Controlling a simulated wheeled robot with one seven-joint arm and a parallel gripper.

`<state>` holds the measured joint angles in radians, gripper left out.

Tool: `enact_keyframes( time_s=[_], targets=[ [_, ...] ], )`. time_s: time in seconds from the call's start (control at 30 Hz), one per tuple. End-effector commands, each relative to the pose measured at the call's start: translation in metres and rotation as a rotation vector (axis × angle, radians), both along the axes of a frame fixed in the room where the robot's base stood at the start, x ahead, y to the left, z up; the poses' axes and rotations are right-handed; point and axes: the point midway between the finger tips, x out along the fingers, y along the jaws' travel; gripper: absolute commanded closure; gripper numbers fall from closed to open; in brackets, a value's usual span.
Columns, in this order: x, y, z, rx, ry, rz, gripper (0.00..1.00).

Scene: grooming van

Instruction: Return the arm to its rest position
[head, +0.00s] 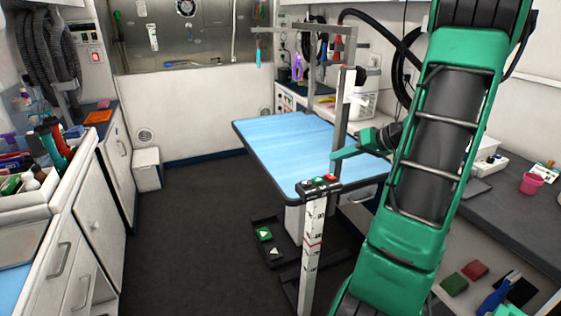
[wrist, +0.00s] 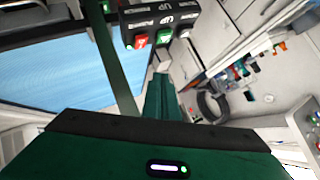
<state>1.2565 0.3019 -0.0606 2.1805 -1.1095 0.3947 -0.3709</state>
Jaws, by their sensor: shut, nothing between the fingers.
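My green arm (head: 440,150) fills the right of the head view, bent and reaching over the blue grooming table. My gripper (head: 334,156) points left beside the table's metal post, above a small control box (head: 318,186) with red and green buttons. The gripper is shut and empty. In the wrist view its green finger (wrist: 161,98) points towards the black control box (wrist: 160,22), with "UP" lettering and red, green and white buttons. I cannot tell whether the gripper touches the box; it looks apart.
The blue table (head: 285,140) stands behind the gripper, with a metal post (head: 341,120). A white marked column (head: 313,235) carries the control box. A pedal unit (head: 268,240) lies on the floor. Counters line both sides. The dark floor (head: 190,230) at left centre is clear.

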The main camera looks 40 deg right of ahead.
Motion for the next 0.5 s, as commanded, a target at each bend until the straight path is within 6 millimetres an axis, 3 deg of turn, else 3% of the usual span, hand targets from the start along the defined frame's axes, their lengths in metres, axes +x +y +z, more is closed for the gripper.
enact_keyframes(
  time_s=[0.27,0.37,0.5],
  targets=[
    [0.001,0.005,-0.001,-0.003,0.014,0.007,1.0],
    [0.002,0.022,-0.004,-0.014,0.07,0.024,1.0],
    [-0.005,0.06,-0.012,-0.044,0.213,0.049,1.0]
  ],
)
